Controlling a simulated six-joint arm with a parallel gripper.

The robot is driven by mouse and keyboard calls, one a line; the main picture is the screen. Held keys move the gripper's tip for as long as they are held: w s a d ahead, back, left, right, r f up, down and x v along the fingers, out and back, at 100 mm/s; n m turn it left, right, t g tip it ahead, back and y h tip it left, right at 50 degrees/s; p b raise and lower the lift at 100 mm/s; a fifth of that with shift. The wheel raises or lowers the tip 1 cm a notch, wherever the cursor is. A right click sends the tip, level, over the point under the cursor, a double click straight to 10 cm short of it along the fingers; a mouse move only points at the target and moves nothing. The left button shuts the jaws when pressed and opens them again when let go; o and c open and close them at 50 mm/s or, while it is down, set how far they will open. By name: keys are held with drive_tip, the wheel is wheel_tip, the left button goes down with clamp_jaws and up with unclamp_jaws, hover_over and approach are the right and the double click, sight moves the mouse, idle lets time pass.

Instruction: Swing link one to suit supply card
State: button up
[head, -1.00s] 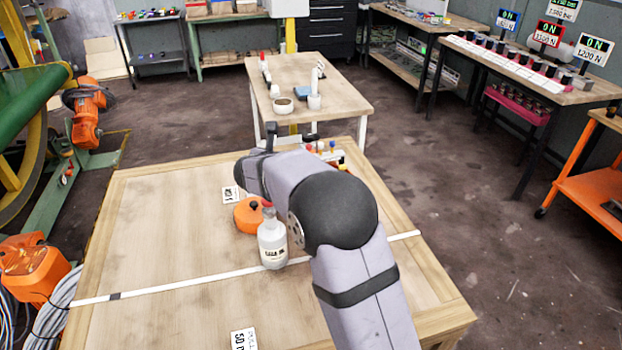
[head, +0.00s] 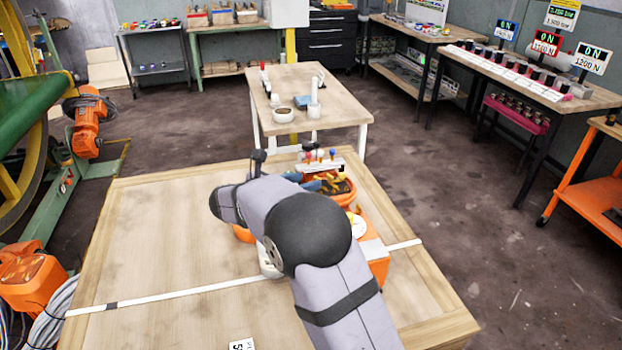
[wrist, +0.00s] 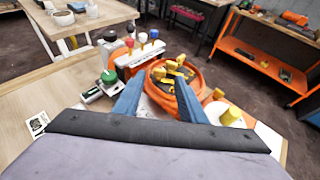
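A round orange unit with yellow pieces inside (head: 338,186) sits on the wooden table, partly behind my arm. In the wrist view the orange unit (wrist: 172,82) lies ahead of and between my blue fingers. My gripper (wrist: 158,90) is open, with a clear gap between the fingers and nothing held. I cannot tell whether the fingers touch the unit or which yellow piece is link one. A white card with dark print (wrist: 38,122) lies left of the gripper; its text is unreadable. Another card (head: 242,345) is cut off at the head view's bottom edge.
A white rack with coloured knobs (wrist: 140,54) stands behind the orange unit, beside a black device with a green knob (wrist: 106,82). A white bottle (head: 268,262) is mostly hidden by my arm. A white strip (head: 190,291) crosses the table. The table's left side is clear.

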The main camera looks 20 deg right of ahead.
sight(318, 178)
drive_tip(key=shift+p+x, duration=0.3)
drive_tip(key=shift+x, duration=1.6)
clamp_jaws()
drive_tip(key=shift+n+t+b, duration=0.3)
drive_tip(key=shift+t+b, duration=0.1)
drive_tip(key=shift+b, duration=0.4)
drive_tip(key=n+t+y+b, duration=0.1)
drive_tip(key=b, duration=0.2)
drive_tip(key=shift+s+d+f+b, duration=0.1)
drive_tip(key=shift+d+f+b, duration=0.1)
drive_tip(key=shift+b, duration=0.15)
drive_tip(key=n+y+b, duration=0.1)
drive_tip(key=b, duration=0.1)
drive_tip(key=n+t+y+b, duration=0.1)
drive_tip(key=b, duration=0.1)
drive_tip(key=n+t+y+b, duration=0.1)
drive_tip(key=b, duration=0.1)
drive_tip(key=shift+s+d, duration=0.25)
drive_tip(key=shift+d, duration=0.15)
drive_tip(key=n+y+b, duration=0.1)
drive_tip(key=y, duration=0.1)
drive_tip(key=n+t+y+b, duration=0.1)
drive_tip(key=n+y+b, duration=0.1)
drive_tip(key=shift+s+d+r+n, duration=0.2)
drive_tip(key=shift+d+n, duration=0.1)
drive_tip(key=shift+d, duration=0.1)
drive_tip(key=shift+d+r+n+t+y+b, duration=0.15)
drive_tip(key=shift+n+t+y+b, duration=0.15)
drive_tip(key=shift+n+y+b, duration=0.75)
drive_tip(key=shift+y, duration=0.35)
